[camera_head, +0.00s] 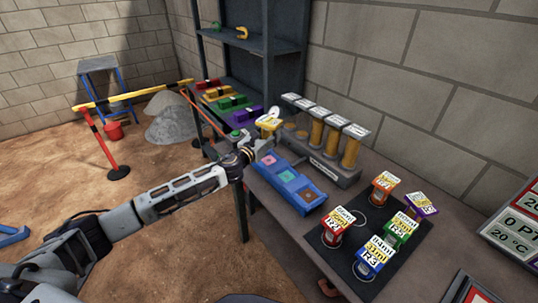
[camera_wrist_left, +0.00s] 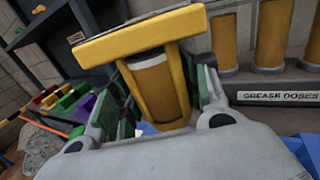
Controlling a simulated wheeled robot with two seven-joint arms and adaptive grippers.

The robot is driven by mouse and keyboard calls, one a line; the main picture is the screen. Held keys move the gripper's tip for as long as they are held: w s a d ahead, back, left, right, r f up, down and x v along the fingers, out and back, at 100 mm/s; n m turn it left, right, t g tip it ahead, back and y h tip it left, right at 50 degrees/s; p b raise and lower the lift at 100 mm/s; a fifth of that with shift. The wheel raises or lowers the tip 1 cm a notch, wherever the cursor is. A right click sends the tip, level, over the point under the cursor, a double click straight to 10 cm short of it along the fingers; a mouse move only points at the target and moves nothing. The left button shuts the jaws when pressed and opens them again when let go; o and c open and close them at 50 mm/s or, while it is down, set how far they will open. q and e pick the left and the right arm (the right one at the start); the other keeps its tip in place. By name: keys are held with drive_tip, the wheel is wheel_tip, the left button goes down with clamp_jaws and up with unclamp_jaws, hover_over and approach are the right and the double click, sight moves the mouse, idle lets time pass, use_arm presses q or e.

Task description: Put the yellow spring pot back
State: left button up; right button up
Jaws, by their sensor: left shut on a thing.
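The yellow spring pot (camera_head: 268,123) has a flat, white-labelled top and is at the end of my left arm, close to the rack of tubes. My left gripper (camera_head: 257,148) is shut on it. In the left wrist view the pot (camera_wrist_left: 158,85) stands tilted between the green-padded fingers, its wide cap above them. The dark mat (camera_head: 402,262) on the bench holds red (camera_head: 331,239), orange (camera_head: 379,196), purple (camera_head: 422,204), green (camera_head: 399,232) and blue (camera_head: 370,261) pots. White ring outlines show on the mat between the pots. My right gripper is out of view.
The grease doses rack (camera_head: 322,165) with amber tubes stands along the wall, behind a blue tray (camera_head: 290,186) with coloured squares. A dark shelf (camera_head: 262,47) and coloured blocks (camera_head: 228,101) are beyond. A display panel (camera_head: 515,228) is at right.

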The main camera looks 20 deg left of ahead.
use_arm(q)
wheel_tip(320, 180, down, 2)
drive_tip(key=shift+f+b, duration=0.15)
drive_tip(key=shift+b, duration=0.15)
drive_tip(key=shift+f, duration=0.7)
drive_tip(key=shift+f+b, duration=0.6)
drive_tip(key=shift+f, duration=1.5)
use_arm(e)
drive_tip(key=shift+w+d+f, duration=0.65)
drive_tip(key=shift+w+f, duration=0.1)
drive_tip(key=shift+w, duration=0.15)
